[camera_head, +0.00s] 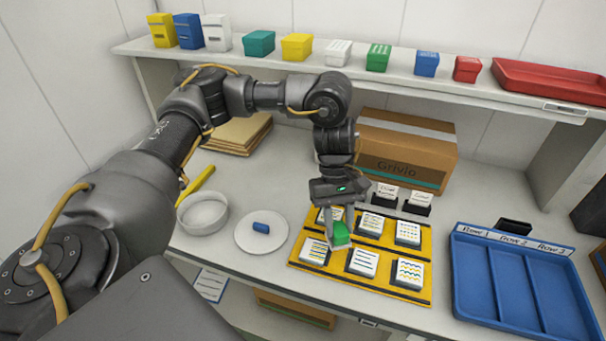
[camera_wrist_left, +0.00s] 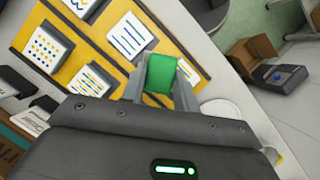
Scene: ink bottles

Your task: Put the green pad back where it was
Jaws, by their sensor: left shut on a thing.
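My left gripper (camera_head: 340,238) is shut on the green pad (camera_head: 341,233), gripping it between its two fingers. The pad also shows between the fingers in the left wrist view (camera_wrist_left: 160,73). The gripper points down over the left part of the yellow board (camera_head: 428,257), between its back and front rows of white-topped blocks. I cannot tell whether the pad touches the board or a block. A white saucer (camera_head: 248,243) with a small blue piece (camera_head: 261,228) on it stands left of the board. My right gripper is not in view.
A blue tray (camera_head: 466,290) with row labels stands at the right. A white bowl (camera_head: 203,213) and a yellow marker (camera_head: 198,182) are at the left. A cardboard box (camera_head: 410,150) stands behind. The shelf above holds several small boxes and a red tray (camera_head: 545,82).

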